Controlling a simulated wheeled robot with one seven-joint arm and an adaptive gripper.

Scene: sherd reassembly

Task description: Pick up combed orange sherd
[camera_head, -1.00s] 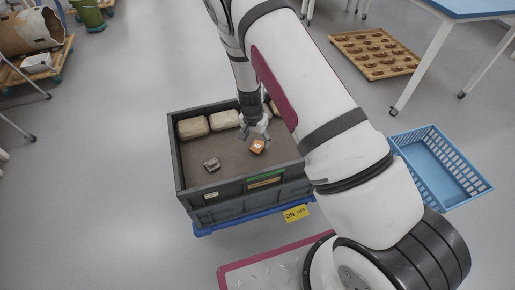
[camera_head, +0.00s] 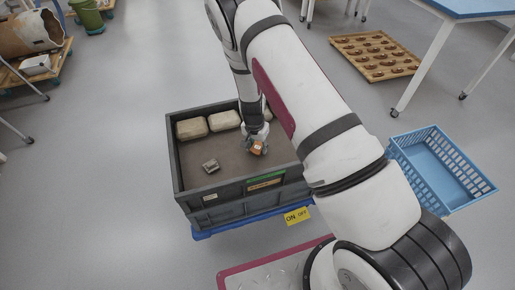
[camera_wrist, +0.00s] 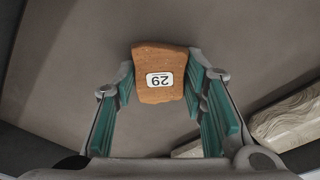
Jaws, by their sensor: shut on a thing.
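The orange sherd (camera_head: 258,148) is inside the grey crate (camera_head: 222,192), toward its right side. My gripper (camera_head: 257,143) is down in the crate at the sherd. In the wrist view the green-padded fingers of my gripper (camera_wrist: 160,82) are shut on the sherd from both sides near their tips. Any combing on the sherd is too small to tell. Whether the sherd touches the crate floor cannot be told.
A grey sherd (camera_head: 210,166) lies on the crate floor to the left. Pale sandbag-like blocks (camera_head: 192,128) line the back wall. A blue basket (camera_head: 440,168) stands on the floor to the right. My arm hides the crate's right back corner.

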